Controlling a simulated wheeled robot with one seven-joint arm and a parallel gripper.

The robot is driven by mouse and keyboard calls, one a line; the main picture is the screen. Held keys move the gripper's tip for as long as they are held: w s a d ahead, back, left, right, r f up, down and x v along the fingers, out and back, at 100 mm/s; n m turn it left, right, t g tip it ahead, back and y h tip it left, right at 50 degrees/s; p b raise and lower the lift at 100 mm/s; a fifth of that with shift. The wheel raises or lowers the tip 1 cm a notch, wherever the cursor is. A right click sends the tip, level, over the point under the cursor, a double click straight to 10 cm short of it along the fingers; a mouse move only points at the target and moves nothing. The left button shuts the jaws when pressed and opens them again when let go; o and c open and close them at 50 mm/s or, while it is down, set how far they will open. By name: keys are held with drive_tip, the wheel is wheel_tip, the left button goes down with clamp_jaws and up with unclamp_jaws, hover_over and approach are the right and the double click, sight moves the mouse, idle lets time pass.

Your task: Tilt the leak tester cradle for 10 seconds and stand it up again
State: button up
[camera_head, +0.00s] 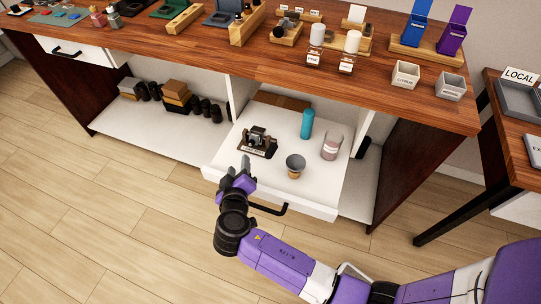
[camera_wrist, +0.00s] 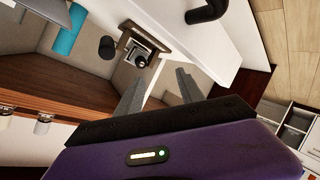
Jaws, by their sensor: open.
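The leak tester cradle (camera_head: 259,143) appears to be the small dark and metallic device on a dark base with a front label, standing upright in the pulled-out white drawer (camera_head: 232,177). The label is too small to read surely. In the wrist view the cradle (camera_wrist: 140,55) shows beyond the fingertips, turned by the camera angle. My gripper (camera_head: 243,165) is open and empty, at the drawer's front left, just in front of the cradle and apart from it. Both fingers show in the wrist view (camera_wrist: 160,86), with nothing between them.
The drawer also holds a teal bottle (camera_head: 307,124), a pinkish glass jar (camera_head: 332,146) and a grey cup (camera_head: 295,165) right of the cradle. The drawer handle (camera_head: 268,209) juts out in front. The wooden counter (camera_head: 190,48) overhangs the drawer's back. Floor in front is clear.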

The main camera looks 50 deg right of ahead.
sight(268, 157)
drive_tip(key=s+d+m+g+h, duration=0.2)
drive_tip(key=s+d, duration=0.1)
drive_tip(key=s+d+m+g+h, duration=0.1)
drive_tip(key=s+d+h, duration=0.1)
drive_tip(key=shift+s+r, duration=0.25)
drive_tip(key=shift+x, duration=3.8)
drive_tip(key=shift+f, duration=0.2)
clamp_jaws()
